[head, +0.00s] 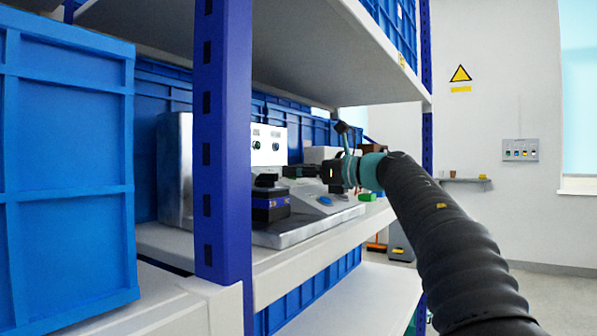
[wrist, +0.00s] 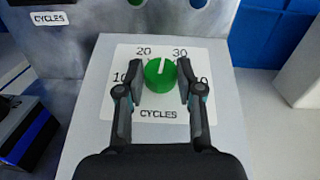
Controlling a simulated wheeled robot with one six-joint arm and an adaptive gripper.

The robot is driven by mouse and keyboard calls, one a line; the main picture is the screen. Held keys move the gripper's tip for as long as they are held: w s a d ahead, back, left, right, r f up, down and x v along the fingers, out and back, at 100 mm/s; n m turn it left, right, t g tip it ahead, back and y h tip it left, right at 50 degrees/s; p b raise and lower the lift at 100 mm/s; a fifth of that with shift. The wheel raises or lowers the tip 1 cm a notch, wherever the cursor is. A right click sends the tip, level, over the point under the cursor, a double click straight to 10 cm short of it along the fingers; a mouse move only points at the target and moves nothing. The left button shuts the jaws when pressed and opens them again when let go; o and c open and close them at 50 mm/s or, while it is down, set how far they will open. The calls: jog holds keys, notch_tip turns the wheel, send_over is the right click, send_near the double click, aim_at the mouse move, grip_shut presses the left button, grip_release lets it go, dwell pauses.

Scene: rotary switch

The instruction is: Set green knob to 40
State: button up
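The green knob (wrist: 160,76) sits on a pale panel marked CYCLES in the wrist view. Its white pointer line points almost straight up, between the 20 and 30 marks. The 10 mark is at left; the 40 mark at right is partly hidden by a finger. My gripper (wrist: 160,70) has one finger on each side of the knob, very close to its sides. The fingers are apart, and I cannot make out firm contact. In the head view my gripper (head: 326,171) reaches over the sloped panel on the shelf, and the knob is hidden there.
A dark blue-and-black box (head: 271,205) stands left of the panel. A blue rack post (head: 222,140) stands in front at left, and an upper shelf (head: 325,55) hangs above my arm.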

jog(key=shift+c, duration=0.5)
jog(key=shift+s+a+m+t, duration=0.1)
jog(key=shift+m+t, duration=0.3)
jog(key=shift+m+t+h, duration=0.4)
jog(key=shift+h, duration=0.1)
jog(key=m+t+h, duration=0.2)
jog(key=shift+s+a+r+m, duration=0.15)
jog(key=shift+s+a+m, duration=0.05)
jog(key=shift+m, duration=0.2)
jog(key=shift+a+m+t+h+p, duration=0.15)
jog(key=shift+m+t+h+p, duration=0.9)
jog(key=shift+m+h, duration=0.95)
jog(key=shift+m+t+h, duration=0.45)
jog(key=shift+m+h, duration=0.15)
jog(key=shift+h, duration=0.1)
jog(key=o, duration=1.2)
jog(key=shift+c, duration=0.2)
